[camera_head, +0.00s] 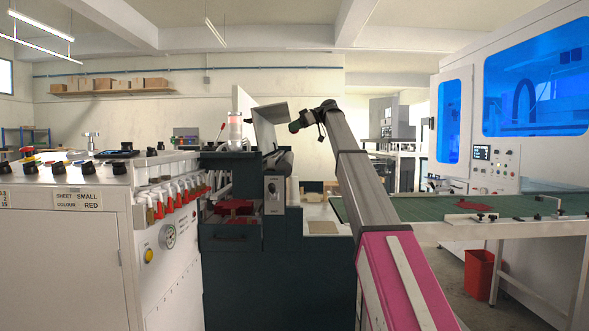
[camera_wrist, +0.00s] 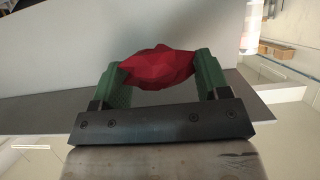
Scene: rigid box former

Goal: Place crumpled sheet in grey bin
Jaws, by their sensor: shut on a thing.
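The crumpled sheet (camera_wrist: 158,66) is a red, faceted lump. My gripper (camera_wrist: 162,72) is shut on it, with a green finger at each side. In the head view my gripper (camera_head: 296,126) is raised at the end of my arm, close to the right side of a tilted grey panel (camera_head: 268,125) on the dark machine. The sheet cannot be made out there. I cannot pick out a grey bin in either view; a red bin (camera_head: 478,273) stands on the floor at the right.
A green conveyor table (camera_head: 520,229) with a small red piece (camera_head: 472,206) runs along the right, before a white machine with blue windows (camera_head: 535,80). A white control cabinet (camera_head: 65,255) stands at the left. The dark machine (camera_head: 230,265) holds red material (camera_head: 235,207).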

